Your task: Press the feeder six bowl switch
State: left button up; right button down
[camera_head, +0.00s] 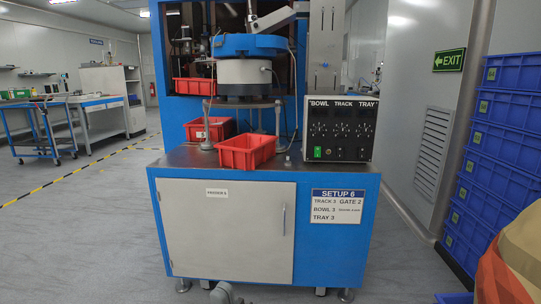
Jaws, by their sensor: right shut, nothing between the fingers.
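The feeder six station stands in front of me as a blue and white cabinet (230,235) with a "SETUP 6" sign (338,205). A black control panel (339,128) sits on its right side, with columns marked BOWL, TRACK and TRAY. The BOWL controls (319,128) are in the left column, too small to tell their settings. A small green switch (317,153) shows at the lower left of the panel. My right gripper (224,292) shows small at the bottom edge, shut and empty, low before the cabinet and far from the panel. My left gripper is not in view.
A red bin (246,152) sits on the cabinet top, left of the panel, before the blue feeder bowl (249,46). Blue crates (503,150) are stacked at the right. A blue cart (38,130) stands far left. The floor (80,235) at left is clear.

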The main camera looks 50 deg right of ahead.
aim_at(317, 153)
jog(key=u, duration=0.2)
jog(key=i, duration=0.9)
jog(key=z, duration=0.65)
jog(key=i, duration=0.7)
jog(key=z, duration=0.9)
jog(key=i, duration=0.25)
jog(key=z, duration=0.3)
